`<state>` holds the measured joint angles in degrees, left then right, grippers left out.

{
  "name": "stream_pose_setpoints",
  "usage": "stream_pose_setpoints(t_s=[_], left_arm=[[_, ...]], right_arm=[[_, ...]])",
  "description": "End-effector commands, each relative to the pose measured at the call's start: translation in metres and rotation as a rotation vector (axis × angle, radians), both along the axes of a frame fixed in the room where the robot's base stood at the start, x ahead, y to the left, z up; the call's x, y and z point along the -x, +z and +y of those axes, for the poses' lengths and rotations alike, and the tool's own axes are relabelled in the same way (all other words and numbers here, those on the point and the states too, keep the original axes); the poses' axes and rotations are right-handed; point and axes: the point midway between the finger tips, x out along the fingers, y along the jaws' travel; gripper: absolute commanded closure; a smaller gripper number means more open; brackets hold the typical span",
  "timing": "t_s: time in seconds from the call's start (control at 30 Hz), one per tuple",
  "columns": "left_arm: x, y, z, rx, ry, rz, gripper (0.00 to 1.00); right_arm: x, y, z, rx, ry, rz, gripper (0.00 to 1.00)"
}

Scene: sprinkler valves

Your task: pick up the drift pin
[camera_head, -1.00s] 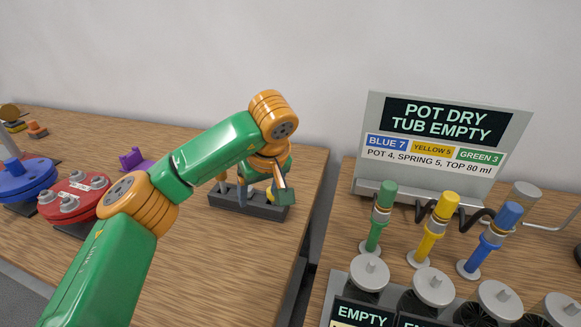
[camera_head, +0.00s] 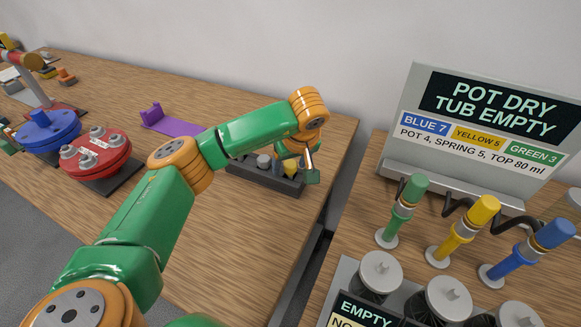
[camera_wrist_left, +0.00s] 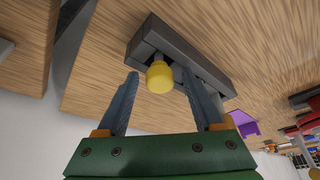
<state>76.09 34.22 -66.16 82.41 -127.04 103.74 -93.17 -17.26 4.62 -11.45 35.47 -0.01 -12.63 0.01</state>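A dark tool rack (camera_head: 265,181) stands near the right end of the left wooden table. A yellow round-headed piece (camera_wrist_left: 160,77) stands in the rack, seen from above in the left wrist view; I take it for the drift pin, though its shaft is mostly hidden. My left gripper (camera_wrist_left: 160,82) is open, with its two grey fingers apart and the yellow head between their tips in that view. Contact is not visible. In the head view the left gripper (camera_head: 309,168) is over the rack's right end and partly hides it. My right gripper is out of view.
Grey pegs (camera_head: 263,161) stand in the rack near the gripper. A purple bracket (camera_head: 170,123), a red flange (camera_head: 95,155) and a blue flange (camera_head: 48,131) lie farther left. A gap separates the right table, which holds valves and a sign (camera_head: 485,130).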

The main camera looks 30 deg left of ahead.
Motion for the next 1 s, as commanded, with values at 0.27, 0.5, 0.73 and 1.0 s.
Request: stream_pose_setpoints(t_s=[0.27, 0.5, 0.73, 1.0], left_arm=[[0.0, 0.0, 0.0, 0.0, 0.0, 0.0, 1.0], [0.0, 0.001, 0.0, 0.001, 0.0, -0.001, 1.0], [-0.001, 0.026, -0.001, 0.0, 0.0, -0.007, 1.0], [0.043, 0.101, 0.049, -0.003, 0.006, -0.009, 1.0]], right_arm=[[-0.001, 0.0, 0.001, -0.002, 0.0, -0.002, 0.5], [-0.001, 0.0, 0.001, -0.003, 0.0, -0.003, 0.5], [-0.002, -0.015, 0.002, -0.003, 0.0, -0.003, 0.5], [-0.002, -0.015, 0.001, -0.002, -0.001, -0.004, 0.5]])
